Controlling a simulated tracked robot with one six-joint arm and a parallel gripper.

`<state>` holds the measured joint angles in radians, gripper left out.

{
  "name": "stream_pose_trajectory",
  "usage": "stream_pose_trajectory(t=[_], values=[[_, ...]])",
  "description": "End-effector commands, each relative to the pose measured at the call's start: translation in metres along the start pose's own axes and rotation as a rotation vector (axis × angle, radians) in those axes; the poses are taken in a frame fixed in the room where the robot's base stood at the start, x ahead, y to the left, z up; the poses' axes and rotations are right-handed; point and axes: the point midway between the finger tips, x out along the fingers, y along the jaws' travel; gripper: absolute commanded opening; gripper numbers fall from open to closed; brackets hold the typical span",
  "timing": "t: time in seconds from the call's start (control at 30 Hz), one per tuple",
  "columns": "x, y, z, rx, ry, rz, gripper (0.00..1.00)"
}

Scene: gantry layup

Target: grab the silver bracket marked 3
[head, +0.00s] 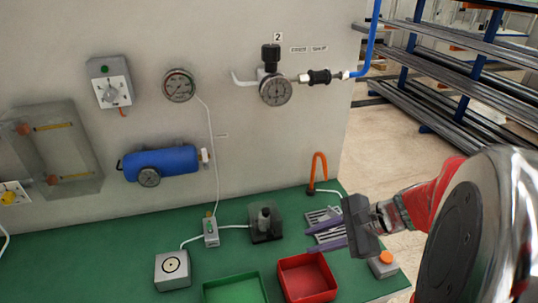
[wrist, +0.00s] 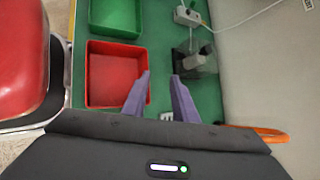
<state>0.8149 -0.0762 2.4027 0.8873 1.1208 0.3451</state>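My gripper (head: 311,238) has two purple fingers and hangs over the right part of the green bench. In the wrist view its fingertips (wrist: 160,77) are apart with nothing held between them. Flat silver slotted pieces (head: 322,215) lie on the bench beside and partly behind the fingers in the head view. A small pale piece (wrist: 166,116) shows low between the fingers in the wrist view, mostly covered by my gripper. These may be the brackets. I cannot read a number 3 on any of them.
A red tray (head: 307,278) and a green tray (head: 235,289) stand at the bench front, both empty where visible. A dark block with a grey cylinder (head: 265,222) stands behind. An orange hook (head: 319,170) rises near the wall. An orange-button box (head: 383,264) sits at right.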

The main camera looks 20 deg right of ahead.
Motion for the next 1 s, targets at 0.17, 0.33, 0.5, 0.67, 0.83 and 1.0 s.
stream_pose_trajectory(t=[0.17, 0.33, 0.5, 0.67, 0.83, 1.0], values=[[-0.015, -0.017, -0.046, 0.301, -0.077, -0.158, 0.26], [-0.036, -0.029, -0.095, 0.567, -0.153, -0.324, 0.26], [-0.059, -0.032, -0.140, 0.774, -0.220, -0.473, 0.26], [-0.070, -0.032, -0.160, 0.861, -0.252, -0.543, 0.26], [-0.072, -0.033, -0.162, 0.870, -0.256, -0.551, 0.26], [-0.071, -0.033, -0.161, 0.868, -0.255, -0.549, 0.26]])
